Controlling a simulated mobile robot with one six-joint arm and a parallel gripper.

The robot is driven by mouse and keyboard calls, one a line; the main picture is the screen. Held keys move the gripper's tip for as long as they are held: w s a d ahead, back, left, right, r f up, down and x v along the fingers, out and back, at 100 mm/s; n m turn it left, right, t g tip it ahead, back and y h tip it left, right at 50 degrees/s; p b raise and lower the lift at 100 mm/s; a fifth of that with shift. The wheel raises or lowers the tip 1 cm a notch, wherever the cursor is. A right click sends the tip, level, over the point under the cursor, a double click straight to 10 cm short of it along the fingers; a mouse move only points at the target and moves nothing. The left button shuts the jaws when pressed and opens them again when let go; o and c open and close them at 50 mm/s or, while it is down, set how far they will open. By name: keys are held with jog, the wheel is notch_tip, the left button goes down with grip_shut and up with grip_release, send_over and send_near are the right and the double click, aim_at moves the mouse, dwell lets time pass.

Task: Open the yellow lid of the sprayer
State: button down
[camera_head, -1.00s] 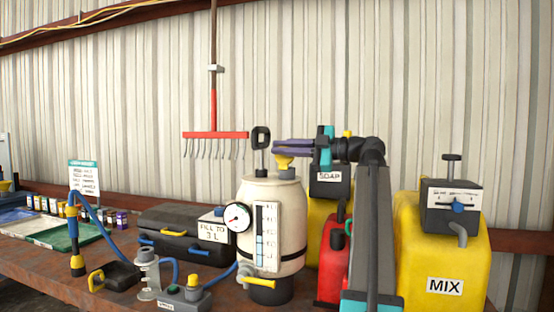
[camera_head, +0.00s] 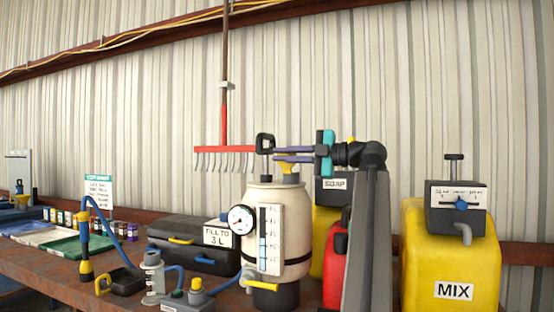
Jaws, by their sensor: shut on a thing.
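The sprayer (camera_head: 257,204) is a cream tank with a round dial and a clear level strip on its front. It stands upright on the bench, with a black loop handle on top. Its yellow lid (camera_head: 288,168) sits at the top right of the tank. My gripper (camera_head: 277,155) reaches in from the right, level above the tank top. Its purple fingers are shut on the upper part of the yellow lid and partly hide it. I cannot tell whether the lid has lifted at all.
A yellow MIX container (camera_head: 454,262), a red can (camera_head: 335,262) and a SOAP container (camera_head: 334,190) crowd the right. A black case (camera_head: 195,243) and hoses stand left. A red rake (camera_head: 224,149) hangs behind on the wall.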

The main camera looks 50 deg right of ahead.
jog(key=shift+f, duration=0.15)
jog(key=c, duration=1.9)
grip_release()
jog(key=shift+s+d, duration=0.1)
jog(key=v, duration=1.3)
jog(key=shift+s+p, duration=0.4)
